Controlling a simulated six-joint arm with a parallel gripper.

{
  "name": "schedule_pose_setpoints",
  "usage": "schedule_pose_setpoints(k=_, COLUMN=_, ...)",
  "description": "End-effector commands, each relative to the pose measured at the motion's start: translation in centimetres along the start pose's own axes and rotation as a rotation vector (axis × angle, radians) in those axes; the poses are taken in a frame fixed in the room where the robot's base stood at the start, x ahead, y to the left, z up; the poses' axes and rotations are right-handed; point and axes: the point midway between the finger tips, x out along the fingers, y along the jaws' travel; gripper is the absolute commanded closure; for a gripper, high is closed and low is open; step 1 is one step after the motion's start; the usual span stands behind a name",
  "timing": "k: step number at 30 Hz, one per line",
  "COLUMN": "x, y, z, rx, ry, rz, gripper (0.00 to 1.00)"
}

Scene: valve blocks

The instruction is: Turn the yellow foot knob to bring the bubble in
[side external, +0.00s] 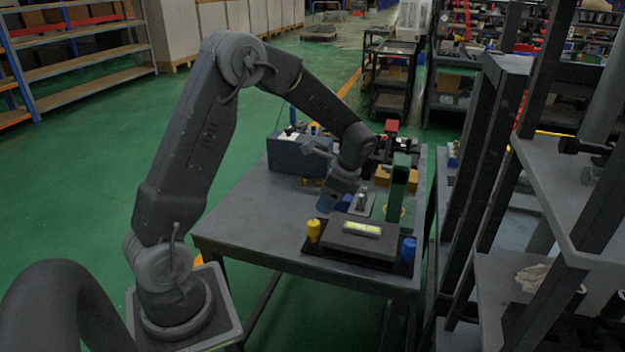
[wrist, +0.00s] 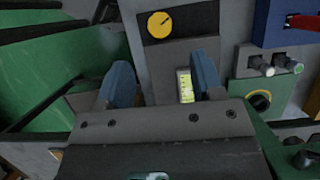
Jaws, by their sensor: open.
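The yellow foot knob (side external: 313,230) stands at the left end of a dark base plate on the table. From above, in the wrist view, it is a yellow disc (wrist: 159,25) with a dark pointer mark. The grey level block (side external: 345,242) carries a yellow-green vial (side external: 362,229), also in the wrist view (wrist: 185,86); I cannot make out its bubble. A blue knob (side external: 408,249) stands at the plate's right end. My gripper (side external: 335,204) is above and behind the yellow knob, apart from it. Its blue fingers (wrist: 162,80) are spread and empty.
A green upright (side external: 399,190) stands behind the plate's right side. A blue-grey box (side external: 295,155) sits at the table's back left. Two small knobs (wrist: 278,66) and a yellow-ringed dial (wrist: 260,101) are right of my fingers. The table's front left is clear.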

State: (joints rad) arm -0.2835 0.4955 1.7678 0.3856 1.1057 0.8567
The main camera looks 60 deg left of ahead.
Motion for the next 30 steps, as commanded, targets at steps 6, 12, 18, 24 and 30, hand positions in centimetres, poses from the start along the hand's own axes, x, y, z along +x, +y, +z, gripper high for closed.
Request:
schedule_pose_setpoints(k=6, x=-4.3, y=0.0, z=0.0, rx=-0.002, ry=0.003, rz=-0.004, gripper=0.39)
schedule_pose_setpoints(k=12, x=-7.2, y=2.7, z=0.6, rx=-0.104, ry=0.084, rz=-0.050, gripper=0.39)
schedule_pose_setpoints(k=18, x=-9.7, y=5.5, z=1.2, rx=-0.204, ry=0.168, rz=-0.085, gripper=0.39)
schedule_pose_setpoints(k=24, x=-11.7, y=8.4, z=2.0, rx=-0.300, ry=0.256, rz=-0.112, gripper=0.39)
schedule_pose_setpoints(k=30, x=-13.3, y=11.3, z=2.7, rx=-0.394, ry=0.350, rz=-0.129, gripper=0.39)
